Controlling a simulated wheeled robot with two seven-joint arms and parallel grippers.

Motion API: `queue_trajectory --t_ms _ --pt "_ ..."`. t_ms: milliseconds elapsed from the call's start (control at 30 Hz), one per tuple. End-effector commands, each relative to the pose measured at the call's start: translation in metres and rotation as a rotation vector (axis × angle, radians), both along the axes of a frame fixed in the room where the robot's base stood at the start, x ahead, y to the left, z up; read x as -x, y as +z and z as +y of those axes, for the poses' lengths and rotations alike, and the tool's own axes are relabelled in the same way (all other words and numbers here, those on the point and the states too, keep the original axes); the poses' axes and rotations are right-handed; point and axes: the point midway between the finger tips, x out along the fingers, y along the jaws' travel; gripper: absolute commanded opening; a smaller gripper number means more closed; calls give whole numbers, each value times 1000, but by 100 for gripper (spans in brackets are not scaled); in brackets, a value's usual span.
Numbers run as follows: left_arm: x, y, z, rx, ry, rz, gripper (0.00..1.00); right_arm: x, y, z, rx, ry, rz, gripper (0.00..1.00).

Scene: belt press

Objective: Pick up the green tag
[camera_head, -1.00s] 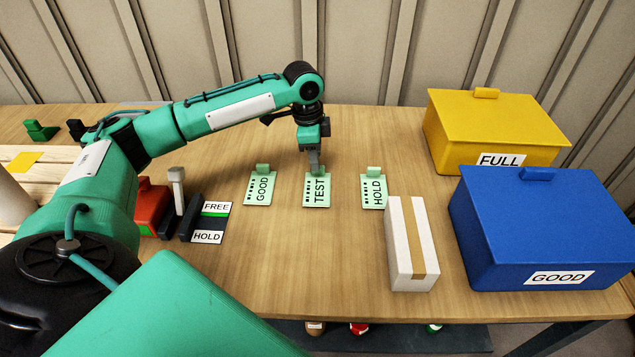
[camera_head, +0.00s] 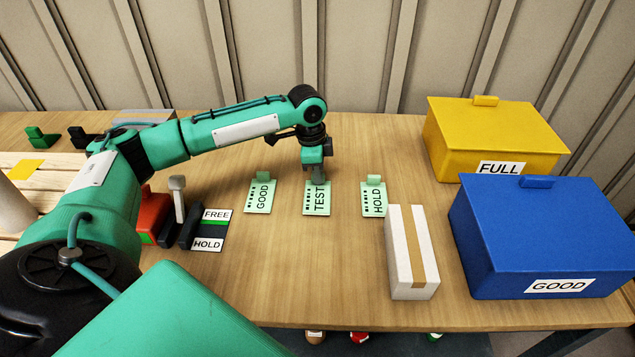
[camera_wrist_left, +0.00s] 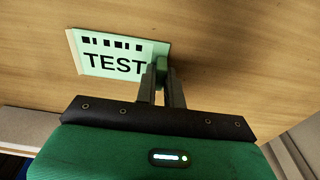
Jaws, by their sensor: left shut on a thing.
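Three light green tags lie on the wooden table, lettered GOOD (camera_head: 260,198), TEST (camera_head: 317,203) and HOLD (camera_head: 374,202). Each has a small raised green tab at its far edge. My left gripper (camera_head: 318,175) points down over the TEST tag and is shut on its tab. In the left wrist view the fingers (camera_wrist_left: 161,82) hold the green tab, and the TEST tag (camera_wrist_left: 110,58) looks flat on or very close to the table. My right gripper does not show.
A white box with a tan stripe (camera_head: 398,255) stands right of the HOLD tag. A blue box lettered GOOD (camera_head: 545,235) and a yellow box lettered FULL (camera_head: 490,135) stand at the right. A FREE/HOLD plate (camera_head: 211,230) lies left of the tags. The table behind the tags is clear.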

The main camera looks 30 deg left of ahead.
Motion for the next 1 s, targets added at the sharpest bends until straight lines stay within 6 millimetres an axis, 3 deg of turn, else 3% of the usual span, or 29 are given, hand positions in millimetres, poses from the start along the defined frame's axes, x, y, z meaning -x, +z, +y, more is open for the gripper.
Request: queue_trajectory --t_ms 167,333,800,1000 --pt "-1 8 0 0 0 -1 0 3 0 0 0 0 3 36" --pt "-1 32 0 0 -1 -4 0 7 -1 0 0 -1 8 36" --pt "-1 159 0 2 0 -5 0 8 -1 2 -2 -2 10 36" --pt "-1 190 -1 1 0 -3 0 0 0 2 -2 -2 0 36"
